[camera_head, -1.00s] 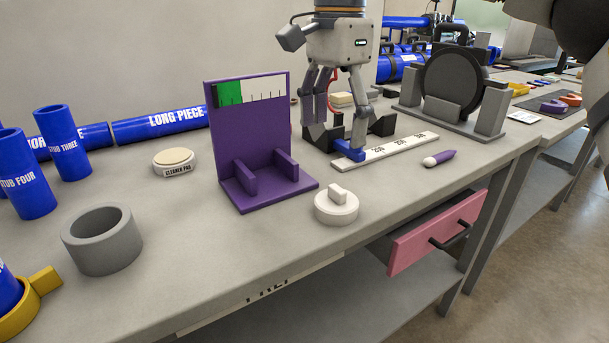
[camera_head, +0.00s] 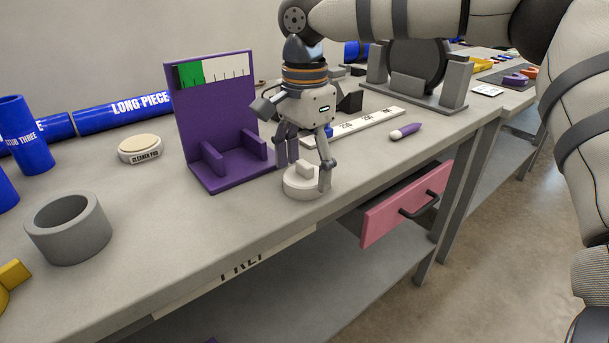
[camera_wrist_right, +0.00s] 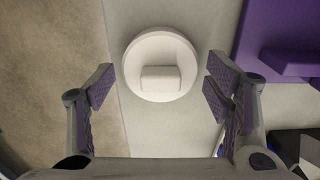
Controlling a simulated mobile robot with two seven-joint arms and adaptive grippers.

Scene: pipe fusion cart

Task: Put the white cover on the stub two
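The white cover (camera_head: 300,187), a round disc with a raised block handle on top, lies on the bench near its front edge. My right gripper (camera_head: 305,176) is directly above it, pointing down, with fingers on both sides of the cover. In the right wrist view the cover (camera_wrist_right: 160,66) lies between the spread fingers (camera_wrist_right: 160,78), with gaps on both sides. The right gripper is open and empty. No stub with a readable "two" label shows. A blue stub labelled STUB THREE (camera_head: 27,137) stands at the far left. My left gripper is out of view.
A purple stand (camera_head: 215,120) is close behind the right gripper. A grey ring (camera_head: 68,230), a cleaner pad (camera_head: 140,150) and a yellow clamp part (camera_head: 12,278) are to the left. A pink drawer (camera_head: 405,205) stands open below the bench edge. A white ruler (camera_head: 365,122) lies behind.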

